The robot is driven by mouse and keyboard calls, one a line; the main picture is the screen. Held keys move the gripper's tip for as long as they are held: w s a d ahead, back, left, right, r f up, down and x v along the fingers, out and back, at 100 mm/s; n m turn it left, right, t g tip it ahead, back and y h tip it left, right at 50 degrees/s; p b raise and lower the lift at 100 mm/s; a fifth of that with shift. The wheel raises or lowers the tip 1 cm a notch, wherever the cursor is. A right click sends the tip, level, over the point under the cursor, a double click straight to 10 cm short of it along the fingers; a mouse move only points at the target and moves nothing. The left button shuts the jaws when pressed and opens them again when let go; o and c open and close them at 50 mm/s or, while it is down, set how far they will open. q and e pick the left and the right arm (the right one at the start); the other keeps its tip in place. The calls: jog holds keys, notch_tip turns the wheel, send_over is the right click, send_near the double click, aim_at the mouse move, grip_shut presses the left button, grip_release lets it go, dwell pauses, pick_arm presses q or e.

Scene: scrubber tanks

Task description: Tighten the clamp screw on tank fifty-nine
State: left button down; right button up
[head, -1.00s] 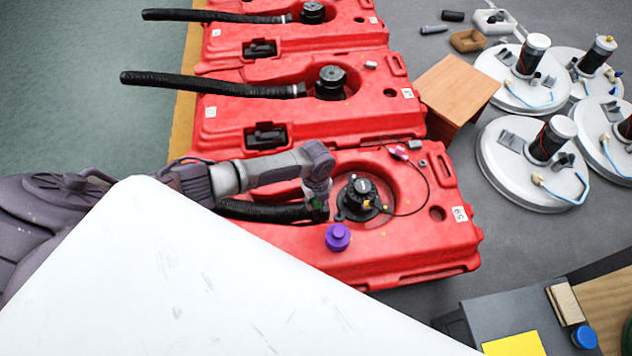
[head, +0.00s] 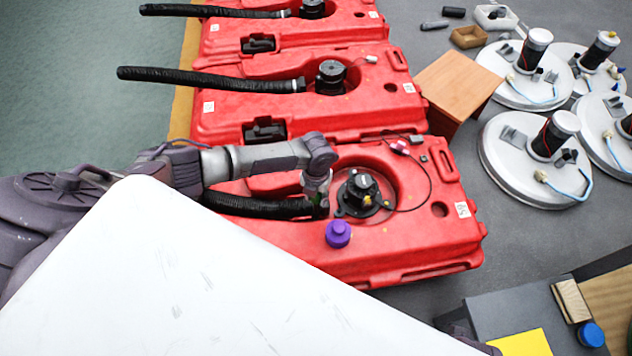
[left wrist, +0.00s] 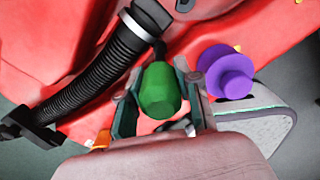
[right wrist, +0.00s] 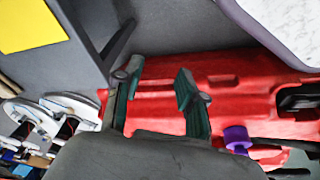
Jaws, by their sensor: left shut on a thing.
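The nearest red tank (head: 420,262) carries a small label (head: 462,209) that looks like 59, though it is hard to read. A black ribbed hose (head: 262,205) runs to its black round fitting (head: 362,192). My left gripper (left wrist: 157,72) is shut on a green knob (left wrist: 160,92) at the hose's end, beside the fitting. The screw under the knob is hidden. My right gripper (right wrist: 159,69) is open and empty, above the front of a red tank (right wrist: 235,85).
A purple cap (head: 338,234) stands on the tank close to my left gripper; it also shows in the left wrist view (left wrist: 228,72). A thin black cable loops round the fitting.

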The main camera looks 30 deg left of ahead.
pick_arm(q)
jog(key=shift+m, duration=0.7)
pick_arm(e)
jog(key=shift+w+r, duration=0.1)
jog(key=shift+r, duration=0.65)
pick_arm(q)
jog(key=m+b, duration=0.1)
jog(key=m, duration=0.4)
jog(key=shift+b, duration=0.4)
pick_arm(e)
jog(key=v, duration=0.2)
jog(key=w+v, duration=0.1)
jog(key=v, duration=0.2)
jog(key=shift+w+r, duration=0.1)
jog(key=shift+r, duration=0.3)
pick_arm(q)
jog(key=shift+r, duration=0.1)
pick_arm(e)
jog(key=shift+f, duration=0.1)
